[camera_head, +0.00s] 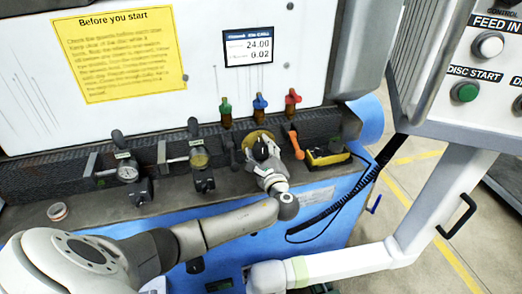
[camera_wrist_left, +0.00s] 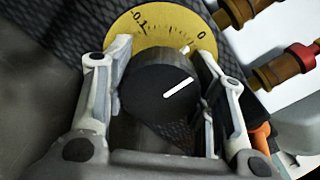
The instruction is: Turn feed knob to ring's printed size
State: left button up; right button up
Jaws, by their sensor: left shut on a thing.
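The feed knob (camera_wrist_left: 158,88) is black with a white pointer line. The line slants up to the right in the left wrist view. Behind it is a yellow dial plate (camera_wrist_left: 165,22) marked -0.1 and 0, with a white mark near the 0. My left gripper (camera_wrist_left: 155,48) is shut on the knob, one finger on each side. In the head view my left gripper (camera_head: 262,150) reaches the machine front and mostly covers the knob. My right gripper is not in view.
A display (camera_head: 248,47) reads 24.00 and 0.02. Green, blue and red valves (camera_head: 261,104) stand above the knob. Gauges (camera_head: 128,170) sit to the left, and an orange lever (camera_head: 295,142) and a yellow box (camera_head: 326,156) to the right. A control panel (camera_head: 480,75) hangs at the right.

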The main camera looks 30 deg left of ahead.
pick_arm(q)
jog(key=n+b, duration=0.4)
jog(key=shift+f+n, duration=0.3)
jog(key=shift+f, duration=0.05)
jog(key=n+b, duration=0.2)
jog(key=n, duration=0.1)
jog(key=shift+b, duration=0.4)
jog(key=shift+r+n+b, duration=0.2)
jog(key=shift+n+b, duration=0.7)
jog(key=shift+n, duration=0.2)
jog(key=o, duration=1.1)
jog(key=shift+r, duration=0.1)
jog(key=shift+c, duration=0.2)
